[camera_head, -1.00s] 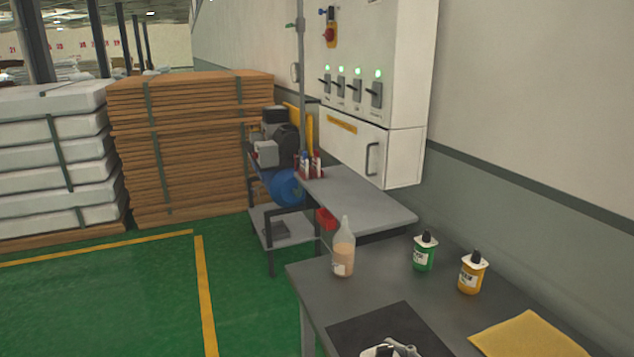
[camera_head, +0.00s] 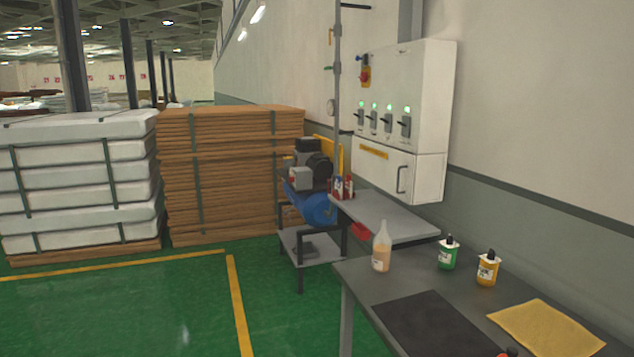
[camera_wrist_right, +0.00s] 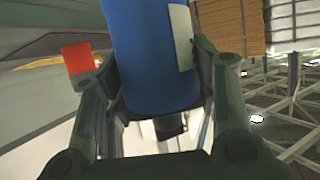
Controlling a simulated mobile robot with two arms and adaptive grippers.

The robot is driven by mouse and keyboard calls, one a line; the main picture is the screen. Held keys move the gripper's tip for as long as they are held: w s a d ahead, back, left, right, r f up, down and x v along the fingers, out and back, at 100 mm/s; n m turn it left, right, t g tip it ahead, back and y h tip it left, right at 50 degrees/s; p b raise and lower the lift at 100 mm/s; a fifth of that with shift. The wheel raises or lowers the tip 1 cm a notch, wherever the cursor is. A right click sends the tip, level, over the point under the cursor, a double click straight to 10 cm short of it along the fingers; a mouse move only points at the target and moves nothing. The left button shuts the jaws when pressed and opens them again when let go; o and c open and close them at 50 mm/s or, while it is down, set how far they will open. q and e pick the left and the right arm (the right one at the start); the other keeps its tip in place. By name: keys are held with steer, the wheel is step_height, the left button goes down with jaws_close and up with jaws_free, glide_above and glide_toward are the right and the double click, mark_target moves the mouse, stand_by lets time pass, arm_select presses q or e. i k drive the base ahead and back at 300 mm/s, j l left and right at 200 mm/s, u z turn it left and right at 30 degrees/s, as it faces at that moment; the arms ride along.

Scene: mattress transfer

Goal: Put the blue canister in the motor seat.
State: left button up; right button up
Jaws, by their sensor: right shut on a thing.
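The blue canister (camera_wrist_right: 150,55) fills the middle of the right wrist view, with a pale label on its right side. My right gripper (camera_wrist_right: 163,85) is shut on it, one finger on each side. The canister's far end runs out of the top of that view. I cannot make out the canister in the head view. No part that I can clearly name as the motor seat shows; a dark motor-like machine (camera_head: 312,165) sits above a blue tank (camera_head: 318,208) on a stand beyond the workbench. My left gripper is not in view.
The workbench (camera_head: 358,283) holds a clear bottle (camera_head: 381,252), green bottle (camera_head: 447,255), orange bottle (camera_head: 487,270), yellow cloth (camera_head: 546,328) and dark mat (camera_head: 440,328). A control cabinet (camera_head: 425,120) hangs on the wall. Green floor (camera_head: 150,310) is clear at left.

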mark_target(320, 156)
steer(key=i+j+u, duration=0.2)
steer(key=i, duration=0.25)
steer(key=i+u, duration=0.25)
steer(key=i, duration=0.2)
steer(key=i+j, duration=0.1)
steer(key=i, duration=1.25)
steer(key=i+j, duration=0.1)
steer(key=i, duration=1.2)
steer(key=i+j, duration=0.1)
steer(key=i, duration=1.25)
steer(key=i+j+z, duration=0.1)
steer(key=i+z, duration=0.3)
steer(key=i+j+z, duration=0.25)
steer(key=i+z, duration=0.15)
steer(key=i+j+z, duration=0.35)
steer(key=i+j, duration=0.05)
steer(key=i, duration=0.05)
